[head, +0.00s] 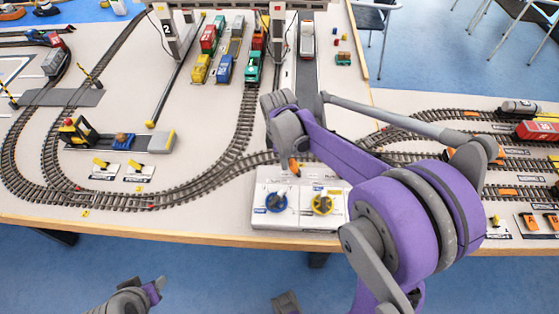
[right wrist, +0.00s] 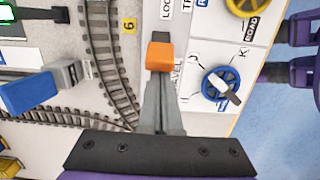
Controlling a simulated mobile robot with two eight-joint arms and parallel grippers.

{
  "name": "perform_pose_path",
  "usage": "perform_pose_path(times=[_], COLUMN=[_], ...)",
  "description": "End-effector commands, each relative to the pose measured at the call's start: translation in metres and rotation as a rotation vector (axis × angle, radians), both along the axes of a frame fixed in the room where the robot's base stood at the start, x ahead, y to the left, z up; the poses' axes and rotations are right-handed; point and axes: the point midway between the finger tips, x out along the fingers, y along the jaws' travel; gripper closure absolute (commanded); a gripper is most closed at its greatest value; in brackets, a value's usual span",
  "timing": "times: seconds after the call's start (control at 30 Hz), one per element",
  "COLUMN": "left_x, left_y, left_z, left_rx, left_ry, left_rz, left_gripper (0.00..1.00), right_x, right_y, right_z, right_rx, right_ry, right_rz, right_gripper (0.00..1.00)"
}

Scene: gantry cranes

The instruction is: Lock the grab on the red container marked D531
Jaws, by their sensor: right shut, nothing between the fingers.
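I cannot read D531 on either. The crane's grab cannot be made out. The white control panel (head: 300,221) lies at the table's front edge with a blue knob (head: 276,203) and a yellow knob (head: 322,205). My right gripper (head: 294,166) is shut and empty over the panel's back edge.
Curved tracks (head: 150,199) run behind and left of the panel. A yellow and black buffer or loader (head: 76,132) stands at left. A white truck (head: 307,38) is on the road lane. The tabletop between the left track and the trains is mostly clear.

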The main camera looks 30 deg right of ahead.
Motion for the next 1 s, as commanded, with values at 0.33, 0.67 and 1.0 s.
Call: perform_pose_path(times=[0.33,0.67,1.0], left_x=[0.000,0.000,0.000], left_y=[0.000,0.000,0.000], left_z=[0.000,0.001,0.002], left_rx=[0.000,0.000,0.000], left_ry=[0.000,0.000,-0.001], left_rz=[0.000,0.000,0.000], left_gripper=[0.50,0.50,0.50], right_x=[0.000,-0.002,-0.007], right_y=[0.000,-0.004,-0.012], right_z=[0.000,0.003,0.007], right_rx=[0.005,0.053,0.132], right_ry=[-0.003,-0.034,-0.083], right_rz=[-0.001,-0.002,-0.005], right_gripper=[1.00,1.00,1.00])
